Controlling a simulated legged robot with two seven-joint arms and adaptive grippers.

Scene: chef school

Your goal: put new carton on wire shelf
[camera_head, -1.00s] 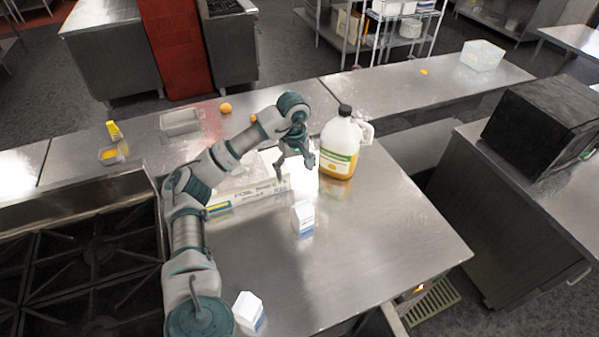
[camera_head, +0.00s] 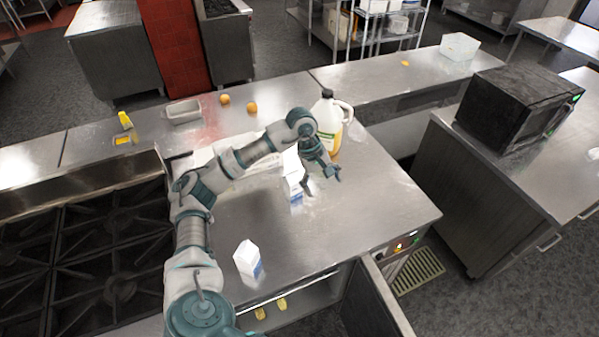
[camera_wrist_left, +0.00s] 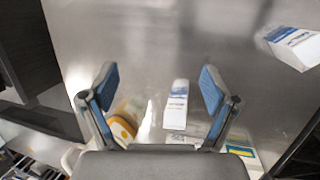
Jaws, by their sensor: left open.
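A white and blue carton (camera_head: 293,187) stands on the steel counter, just left of my left gripper (camera_head: 322,176). In the left wrist view this carton (camera_wrist_left: 177,106) shows between the open fingers of the left gripper (camera_wrist_left: 158,78), ahead of the palm, with no visible contact. A second white and blue carton (camera_head: 247,259) stands nearer the counter's front edge; it also shows at the upper right of the left wrist view (camera_wrist_left: 292,45). A wire shelf (camera_head: 372,22) stands at the back beyond the counters, holding bins. My right gripper is not in view.
A jug of yellow liquid (camera_head: 328,118) stands behind the left gripper. A stove (camera_head: 85,265) lies left, a black microwave (camera_head: 518,108) right. Two round orange items (camera_head: 252,107) and a metal tray (camera_head: 184,111) sit at the back. A cabinet door (camera_head: 372,300) hangs open below.

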